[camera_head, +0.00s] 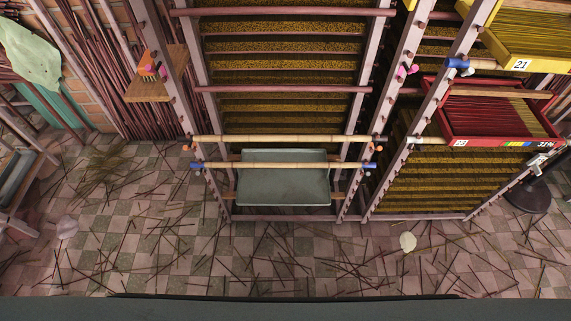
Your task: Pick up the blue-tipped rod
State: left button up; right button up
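A pale wooden rod (270,165) with a blue left tip (199,166) lies level across the lower front of the middle rack. Its right end reaches the rack's right post, near a small blue spot. At the upper right, another bar has a blue end (458,62), beside the yellow tray. Neither of my grippers is in view.
A grey-green tray (283,198) sits in the rack behind and below the rod. A red tray (500,137) and a yellow tray (525,60) project at the right. A wooden shelf (150,92) juts out left. Thin sticks litter the tiled floor.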

aim_at(194, 164)
jog(key=z, duration=2.15)
jog(key=i, duration=1.15)
jog(key=u, duration=2.8)
